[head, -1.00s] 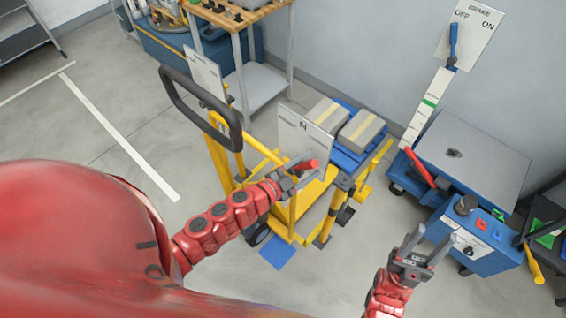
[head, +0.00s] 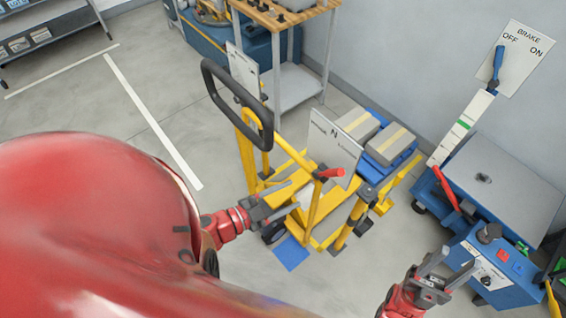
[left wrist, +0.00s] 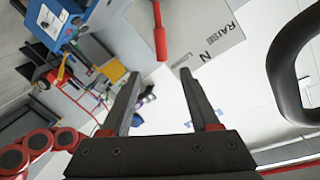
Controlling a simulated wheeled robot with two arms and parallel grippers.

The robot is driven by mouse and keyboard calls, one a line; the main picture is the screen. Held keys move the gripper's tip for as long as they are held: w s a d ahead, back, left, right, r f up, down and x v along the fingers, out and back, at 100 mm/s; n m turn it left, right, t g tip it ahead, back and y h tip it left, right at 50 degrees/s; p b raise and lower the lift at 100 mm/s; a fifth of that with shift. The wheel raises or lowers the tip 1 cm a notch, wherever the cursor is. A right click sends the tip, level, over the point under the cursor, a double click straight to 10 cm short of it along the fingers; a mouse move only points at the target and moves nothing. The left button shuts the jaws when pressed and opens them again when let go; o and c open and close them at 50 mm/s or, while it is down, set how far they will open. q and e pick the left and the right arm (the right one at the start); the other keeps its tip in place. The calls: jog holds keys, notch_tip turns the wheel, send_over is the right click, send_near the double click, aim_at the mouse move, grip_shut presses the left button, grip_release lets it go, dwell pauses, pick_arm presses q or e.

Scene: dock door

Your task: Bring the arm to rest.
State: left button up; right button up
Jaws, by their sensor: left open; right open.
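My left gripper (head: 288,203) is open and empty in the head view. It is beside the yellow pallet truck (head: 247,160), to the left of a lever with a red grip (head: 331,173). In the left wrist view the open fingers of my left gripper (left wrist: 158,88) have nothing between them, and the red grip (left wrist: 160,44) is beyond them, apart. My right gripper (head: 455,268) is open and empty at the lower right, in front of the blue control box.
A white plate marked N (head: 334,145) stands behind the red grip. Boxes (head: 391,144) sit on a blue platform. A blue lift table (head: 490,180) and a BRAKE panel (head: 519,60) are at right. The truck's black handle loop (head: 208,90) rises at left. Left floor is clear.

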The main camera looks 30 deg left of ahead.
pick_arm(q)
jog(key=shift+s+a, duration=0.3)
jog(key=shift+s, duration=0.15)
